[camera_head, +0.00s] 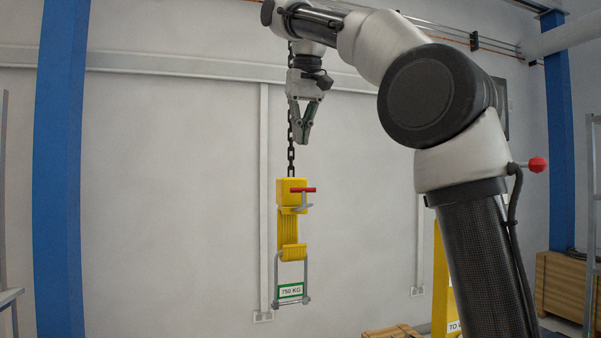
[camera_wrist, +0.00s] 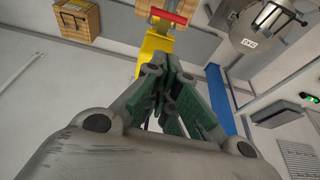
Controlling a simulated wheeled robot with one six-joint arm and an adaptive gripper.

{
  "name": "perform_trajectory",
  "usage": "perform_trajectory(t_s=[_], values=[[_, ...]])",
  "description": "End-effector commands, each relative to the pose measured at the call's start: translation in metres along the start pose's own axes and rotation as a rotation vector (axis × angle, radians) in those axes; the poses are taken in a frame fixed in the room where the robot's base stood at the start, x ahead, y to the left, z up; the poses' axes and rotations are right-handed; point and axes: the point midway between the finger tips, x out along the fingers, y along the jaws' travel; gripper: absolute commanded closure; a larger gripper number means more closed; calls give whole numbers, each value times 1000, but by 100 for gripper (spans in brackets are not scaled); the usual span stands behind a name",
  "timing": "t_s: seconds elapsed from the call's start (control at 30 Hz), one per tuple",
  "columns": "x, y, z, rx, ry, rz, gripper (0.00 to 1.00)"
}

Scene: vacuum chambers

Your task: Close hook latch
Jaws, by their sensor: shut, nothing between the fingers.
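A yellow hook block (camera_head: 291,192) hangs from a dark chain (camera_head: 291,160) in the head view. A red-handled latch (camera_head: 303,190) with a grey metal part sits on its upper right side. A grey shackle (camera_head: 277,270) with a 750 KG label hangs at the hook's lower end. My gripper (camera_head: 303,141) is shut and empty, pointing down, above the latch and apart from it. In the wrist view, the yellow block (camera_wrist: 152,47) and red handle (camera_wrist: 168,17) show beyond my fingertips (camera_wrist: 167,72), which partly hide the block. The latch's exact position is hard to tell.
Blue columns (camera_head: 60,170) stand at left and right of the head view. Wooden crates (camera_head: 562,285) and a yellow stand (camera_head: 440,285) are at lower right. A round metal vessel (camera_wrist: 265,22) shows in the wrist view. Space left of the hook is clear.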

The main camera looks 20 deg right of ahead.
Motion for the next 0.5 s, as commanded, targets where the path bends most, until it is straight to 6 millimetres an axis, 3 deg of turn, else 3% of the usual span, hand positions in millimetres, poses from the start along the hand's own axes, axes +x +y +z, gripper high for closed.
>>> perform_trajectory(t_s=[0.27, 0.5], values=[[60, 1, 1, 1, -4, 1, 100], [80, 0, 23, -1, -1, 0, 100]])
